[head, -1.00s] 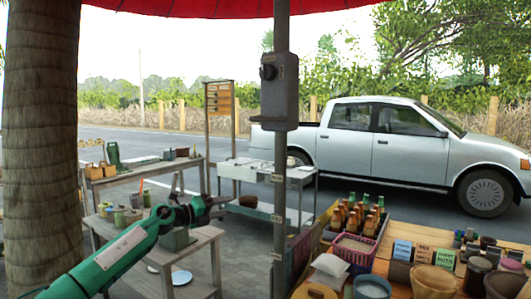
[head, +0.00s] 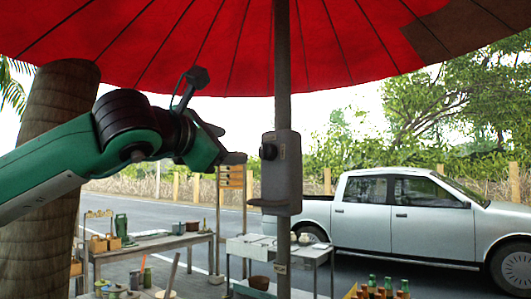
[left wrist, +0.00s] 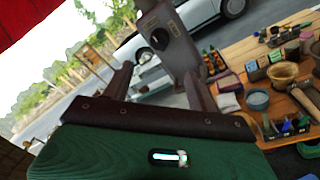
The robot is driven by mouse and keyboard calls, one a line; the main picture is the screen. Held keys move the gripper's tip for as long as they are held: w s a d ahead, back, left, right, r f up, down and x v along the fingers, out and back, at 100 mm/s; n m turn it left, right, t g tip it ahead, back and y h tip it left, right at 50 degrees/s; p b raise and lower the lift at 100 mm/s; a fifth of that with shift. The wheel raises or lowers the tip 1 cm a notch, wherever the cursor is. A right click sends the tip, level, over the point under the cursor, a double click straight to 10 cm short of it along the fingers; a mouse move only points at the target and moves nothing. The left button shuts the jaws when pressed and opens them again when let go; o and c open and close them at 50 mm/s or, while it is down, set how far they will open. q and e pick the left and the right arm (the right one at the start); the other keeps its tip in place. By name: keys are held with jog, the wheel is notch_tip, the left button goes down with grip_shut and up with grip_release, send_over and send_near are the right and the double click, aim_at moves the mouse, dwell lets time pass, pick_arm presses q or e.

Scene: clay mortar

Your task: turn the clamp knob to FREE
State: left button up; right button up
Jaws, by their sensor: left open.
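The black clamp knob (head: 268,151) sits on the upper left side of a grey box (head: 284,180) fixed to the pole. The knob's setting is too small to read. In the left wrist view the knob (left wrist: 158,40) shows on the box, beyond and between my fingers. My left gripper (head: 232,146) is open and empty. Its tips are just left of the knob, at about its height, apart from it in the picture. In the left wrist view the two fingers of the gripper (left wrist: 158,84) stand wide apart. My right gripper is not in view.
The dark pole (head: 282,60) rises to a red umbrella (head: 180,45) overhead. A palm trunk (head: 55,130) stands behind my left arm. Tables and a silver pickup (head: 410,218) are beyond. Goods and bowls lie on a wooden table (left wrist: 262,45).

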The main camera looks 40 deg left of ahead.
aim_at(265, 152)
pick_arm(q)
jog(key=p+x, duration=0.5)
jog(key=x, duration=0.8)
jog(key=shift+w+a+f, duration=0.1)
jog(key=shift+w, duration=0.2)
jog(key=shift+c, duration=0.5)
